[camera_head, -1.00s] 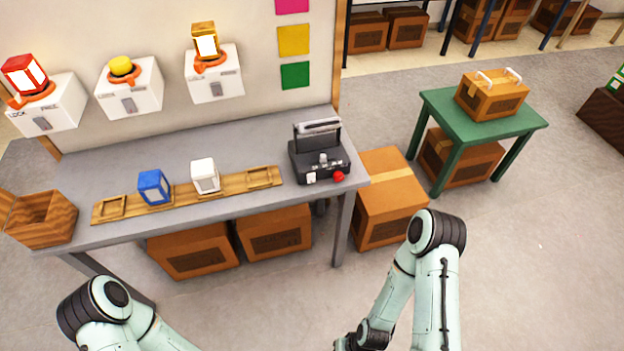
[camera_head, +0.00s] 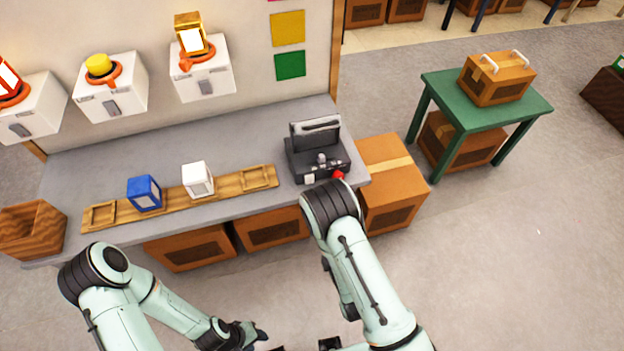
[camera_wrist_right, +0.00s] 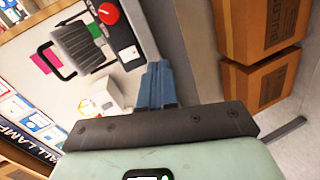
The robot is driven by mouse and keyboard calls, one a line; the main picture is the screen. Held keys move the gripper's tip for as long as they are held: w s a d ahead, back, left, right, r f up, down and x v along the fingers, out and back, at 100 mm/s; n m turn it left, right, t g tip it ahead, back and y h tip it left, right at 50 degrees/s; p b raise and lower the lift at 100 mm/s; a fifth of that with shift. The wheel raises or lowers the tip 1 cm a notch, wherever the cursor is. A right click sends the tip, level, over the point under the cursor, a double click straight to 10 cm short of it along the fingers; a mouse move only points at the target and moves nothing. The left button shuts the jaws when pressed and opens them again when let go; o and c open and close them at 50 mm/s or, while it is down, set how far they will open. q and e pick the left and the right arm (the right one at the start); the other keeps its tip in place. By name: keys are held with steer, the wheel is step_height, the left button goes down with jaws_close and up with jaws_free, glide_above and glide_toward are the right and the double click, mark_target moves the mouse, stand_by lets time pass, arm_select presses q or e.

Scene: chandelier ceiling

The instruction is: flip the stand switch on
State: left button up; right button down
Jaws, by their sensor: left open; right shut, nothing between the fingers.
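The black stand (camera_head: 305,160) is on the right end of the grey workbench, with its upright back panel raised. A small grey lever (camera_head: 322,160) stands on its top; I cannot tell its position. A red knob (camera_head: 338,175) and a small white plate are on its front. In the right wrist view the red knob (camera_wrist_right: 108,13) and white plate (camera_wrist_right: 128,53) show beyond the fingers. My right gripper (camera_wrist_right: 158,66) is shut and empty, apart from the stand. My left gripper (camera_head: 268,341) is open, low in front of the bench, partly cut off by the picture's edge.
A blue cube (camera_head: 145,193) and a white cube (camera_head: 197,180) sit on a wooden rail. Wall boxes with lamps hang behind. Cartons (camera_head: 390,185) stand beside and under the bench. A green table (camera_head: 480,112) is at the right.

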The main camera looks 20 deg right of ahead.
arm_select(q)
steer(key=shift+w+d+r, duration=0.1)
steer(key=shift+w+r, duration=0.05)
steer(key=shift+w, duration=0.25)
arm_select(e)
steer(key=r, duration=0.1)
steer(key=w+r+n+t, duration=0.1)
steer(key=a+r+n, duration=0.1)
steer(key=shift+w+r+t+y, duration=0.25)
steer(key=shift+r+t+y, duration=0.15)
steer(key=b, duration=1.4)
glide_toward(310, 183)
steer(key=w, duration=0.4)
steer(key=w+b, duration=0.1)
steer(key=w, duration=0.1)
steer(key=shift+w+a+f, duration=0.15)
steer(key=shift+w+f, duration=0.05)
steer(key=shift+f, duration=0.1)
arm_select(q)
step_height(310, 183, down, 15)
steer(key=s, duration=0.2)
steer(key=shift+s, duration=0.25)
arm_select(e)
steer(key=shift+w, duration=0.2)
